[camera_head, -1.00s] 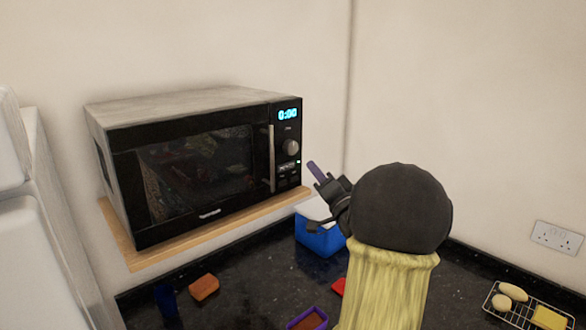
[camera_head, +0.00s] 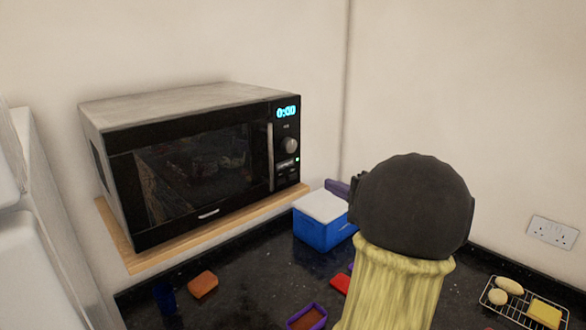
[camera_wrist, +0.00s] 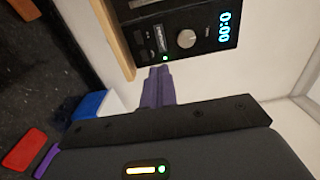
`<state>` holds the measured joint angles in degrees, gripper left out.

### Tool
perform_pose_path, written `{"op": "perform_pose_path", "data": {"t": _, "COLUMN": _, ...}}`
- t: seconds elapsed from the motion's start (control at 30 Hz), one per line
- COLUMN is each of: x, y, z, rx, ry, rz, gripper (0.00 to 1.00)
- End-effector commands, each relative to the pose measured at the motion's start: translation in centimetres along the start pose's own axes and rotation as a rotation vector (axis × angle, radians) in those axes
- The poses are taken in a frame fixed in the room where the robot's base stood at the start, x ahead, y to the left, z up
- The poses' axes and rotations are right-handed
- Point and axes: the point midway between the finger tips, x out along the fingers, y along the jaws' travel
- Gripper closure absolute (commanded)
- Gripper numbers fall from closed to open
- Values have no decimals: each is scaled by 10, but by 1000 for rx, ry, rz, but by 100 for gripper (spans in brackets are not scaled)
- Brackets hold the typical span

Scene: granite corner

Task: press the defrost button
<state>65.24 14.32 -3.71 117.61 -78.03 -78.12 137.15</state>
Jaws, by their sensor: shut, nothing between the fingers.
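The black microwave (camera_head: 190,165) stands with its door shut and its clock lit at 0:00. Its control panel (camera_head: 287,130) has a round knob (camera_head: 289,145) with small buttons (camera_head: 287,164) below; the labels are too small to tell which is defrost. The wrist view shows the panel sideways, with the knob (camera_wrist: 187,39), buttons (camera_wrist: 160,38) and a green light (camera_wrist: 165,58). My gripper (camera_wrist: 159,72) is shut and empty, its purple fingertips pointing at the button end of the panel. In the head view my gripper (camera_head: 333,185) is right of the panel and lower, mostly hidden by my wrist.
A wooden shelf (camera_head: 225,232) carries the microwave. Below it, a blue box with a white lid (camera_head: 322,232) stands on the dark counter, close to my gripper. An orange sponge (camera_head: 203,285), a purple tray (camera_head: 307,317) and a wire rack (camera_head: 497,301) lie on the counter.

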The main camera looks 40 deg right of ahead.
Motion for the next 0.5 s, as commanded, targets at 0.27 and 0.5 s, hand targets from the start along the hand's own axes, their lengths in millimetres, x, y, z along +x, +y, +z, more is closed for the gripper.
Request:
{"op": "perform_pose_path", "data": {"t": 0.27, "x": 4, "y": -1, "z": 0, "rx": -2, "ry": -1, "rz": -1, "gripper": 100}}
{"op": "perform_pose_path", "data": {"t": 0.5, "x": 33, "y": -2, "z": 0, "rx": 0, "ry": -3, "rz": -1, "gripper": 100}}
